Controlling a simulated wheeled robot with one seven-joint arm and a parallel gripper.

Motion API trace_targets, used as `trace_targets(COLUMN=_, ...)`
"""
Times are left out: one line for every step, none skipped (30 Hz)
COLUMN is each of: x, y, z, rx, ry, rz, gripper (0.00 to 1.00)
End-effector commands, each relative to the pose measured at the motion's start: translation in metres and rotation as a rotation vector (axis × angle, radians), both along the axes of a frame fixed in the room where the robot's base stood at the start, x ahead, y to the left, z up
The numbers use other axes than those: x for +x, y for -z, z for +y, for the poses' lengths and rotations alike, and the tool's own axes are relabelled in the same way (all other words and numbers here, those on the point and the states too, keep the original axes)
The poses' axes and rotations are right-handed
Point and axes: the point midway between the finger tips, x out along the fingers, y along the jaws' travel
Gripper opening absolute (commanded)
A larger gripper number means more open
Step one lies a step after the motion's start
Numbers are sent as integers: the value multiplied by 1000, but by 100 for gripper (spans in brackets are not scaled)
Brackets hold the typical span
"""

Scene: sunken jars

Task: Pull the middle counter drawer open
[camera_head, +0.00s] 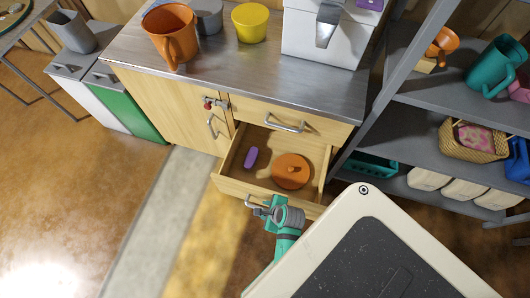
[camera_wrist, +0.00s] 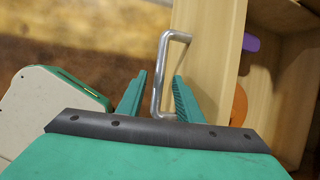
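The pulled-out counter drawer (camera_head: 228,185) stands well open below a closed top drawer (camera_head: 265,113). It also shows in the wrist view (camera_wrist: 205,60). Its metal bar handle (camera_wrist: 160,75) lies between the two fingers of my gripper (camera_wrist: 160,85). The fingers are apart, with a gap visible on each side of the bar, so my gripper is open around the handle. In the head view my gripper (camera_head: 264,206) is at the drawer front, and its fingertips are small there. Whether another drawer lies below is hidden.
Inside the drawer lie a purple item (camera_head: 251,158) and an orange lid (camera_head: 291,171). An orange mug (camera_head: 172,38) and yellow bowl (camera_head: 250,22) stand on the counter (camera_head: 260,75). A grey shelf unit (camera_head: 425,92) stands close on the right.

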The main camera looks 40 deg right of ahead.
Motion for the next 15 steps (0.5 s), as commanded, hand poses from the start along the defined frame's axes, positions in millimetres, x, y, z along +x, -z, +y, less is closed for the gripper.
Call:
trace_targets(x=-2, y=-5, z=0, rx=-1, ry=0, rz=-1, gripper=33)
trace_targets(x=-4, y=-8, z=0, rx=-1, ry=0, rz=-1, gripper=33)
trace_targets(x=-6, y=-13, z=0, rx=-1, ry=0, rz=-1, gripper=33)
trace_targets(x=-8, y=-18, z=0, rx=-2, ry=1, rz=0, gripper=33)
trace_targets(x=-11, y=-23, z=0, rx=-2, ry=1, rz=0, gripper=33)
trace_targets(x=-14, y=-30, z=-1, rx=-2, ry=1, rz=0, gripper=33)
trace_targets(x=-17, y=-35, z=-1, rx=-2, ry=1, rz=0, gripper=33)
trace_targets(x=-19, y=-41, z=-1, rx=-2, ry=1, rz=-1, gripper=33)
trace_targets(x=-22, y=-48, z=-1, rx=-2, ry=1, rz=-2, gripper=33)
trace_targets(x=-25, y=-53, z=-2, rx=-3, ry=1, rz=-1, gripper=33)
trace_targets(x=-27, y=-58, z=-2, rx=-2, ry=2, rz=-1, gripper=33)
trace_targets(x=-30, y=-64, z=-2, rx=-2, ry=2, rz=-1, gripper=33)
trace_targets(x=-32, y=-68, z=-2, rx=-2, ry=2, rz=1, gripper=33)
trace_targets(x=-34, y=-72, z=-2, rx=-3, ry=2, rz=0, gripper=33)
trace_targets(x=-37, y=-77, z=-2, rx=-2, ry=2, rz=1, gripper=33)
